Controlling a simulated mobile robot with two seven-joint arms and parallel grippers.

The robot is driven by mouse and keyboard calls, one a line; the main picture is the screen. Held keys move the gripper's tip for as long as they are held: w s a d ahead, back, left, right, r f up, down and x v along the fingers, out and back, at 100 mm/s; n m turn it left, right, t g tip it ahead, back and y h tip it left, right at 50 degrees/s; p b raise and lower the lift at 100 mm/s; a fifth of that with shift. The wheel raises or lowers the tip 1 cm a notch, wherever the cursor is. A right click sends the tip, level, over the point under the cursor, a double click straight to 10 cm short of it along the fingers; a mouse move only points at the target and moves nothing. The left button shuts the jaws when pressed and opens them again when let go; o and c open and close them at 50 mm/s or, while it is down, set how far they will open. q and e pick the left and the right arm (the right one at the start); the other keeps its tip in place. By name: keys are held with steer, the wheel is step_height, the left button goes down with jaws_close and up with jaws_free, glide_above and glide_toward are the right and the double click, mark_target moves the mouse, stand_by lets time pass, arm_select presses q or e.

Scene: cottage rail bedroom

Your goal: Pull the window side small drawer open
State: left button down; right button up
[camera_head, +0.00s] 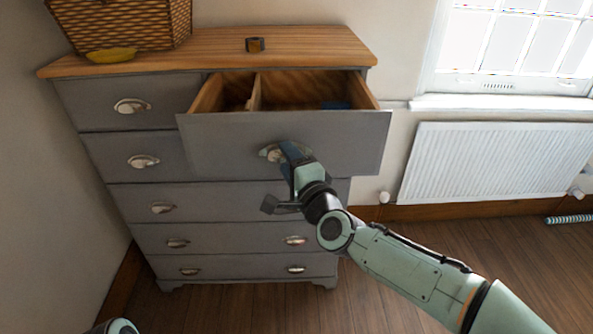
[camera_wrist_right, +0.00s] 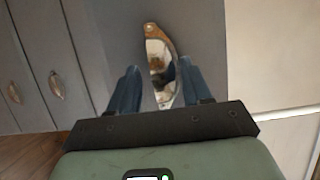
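The window side small drawer (camera_head: 330,138), top right in the grey dresser, is pulled out, showing its wooden inside with a divider and a small blue thing at the right. Its metal cup handle (camera_head: 270,152) also shows in the right wrist view (camera_wrist_right: 160,62). My right gripper (camera_head: 290,152) is at this handle. In the wrist view its two blue fingers are apart, with the handle between them and the right finger overlapping the handle's edge. Whether the fingers touch the handle is unclear. My left gripper is not visible.
A wicker basket (camera_head: 125,22), a yellow dish (camera_head: 110,55) and a small brown ring-shaped thing (camera_head: 255,44) are on the dresser top (camera_head: 310,45). A white radiator (camera_head: 490,160) is under the window at the right.

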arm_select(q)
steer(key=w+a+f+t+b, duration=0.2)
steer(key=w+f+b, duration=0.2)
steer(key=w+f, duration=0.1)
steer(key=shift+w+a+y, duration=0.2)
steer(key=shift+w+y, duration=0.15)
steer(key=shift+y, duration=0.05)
arm_select(e)
steer(key=v, duration=1.3)
steer(key=shift+f, duration=0.15)
